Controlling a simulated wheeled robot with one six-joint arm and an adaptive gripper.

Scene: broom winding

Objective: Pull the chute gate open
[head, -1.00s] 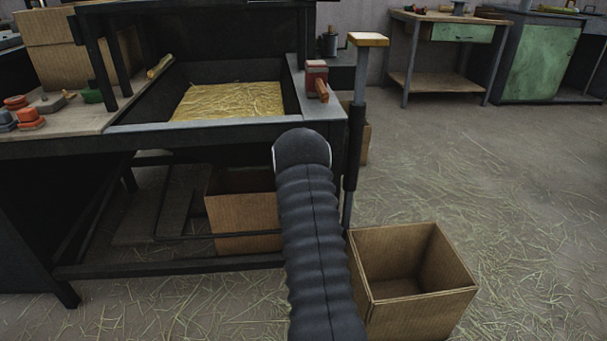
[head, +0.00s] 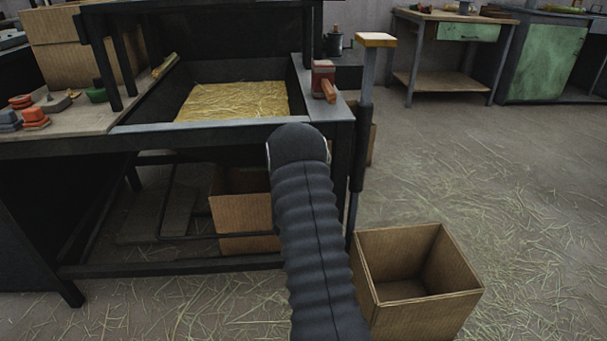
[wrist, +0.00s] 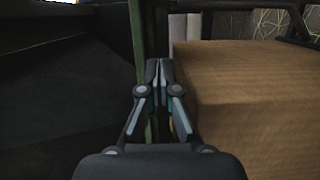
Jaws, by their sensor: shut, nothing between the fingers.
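I cannot clearly make out the chute gate in either view. In the wrist view a thin green upright strip (wrist: 137,35) stands just behind and left of my fingertips; I cannot tell whether it is part of the gate. A dark sloping panel (wrist: 60,90) fills the left side there. My gripper (wrist: 159,66) is shut and empty, its fingers pointing forward between the dark panel and a cardboard box (wrist: 250,100). I cannot tell whether the tips touch the strip. In the head view my arm hides the gripper, under the bench's front right corner.
The dark bench (head: 190,133) holds a straw-filled trough (head: 235,100). A red-and-wood tool (head: 323,80) sits on its right edge. A post with a wooden top (head: 376,40) stands beside it. An open carton (head: 420,290) stands on the floor to the right.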

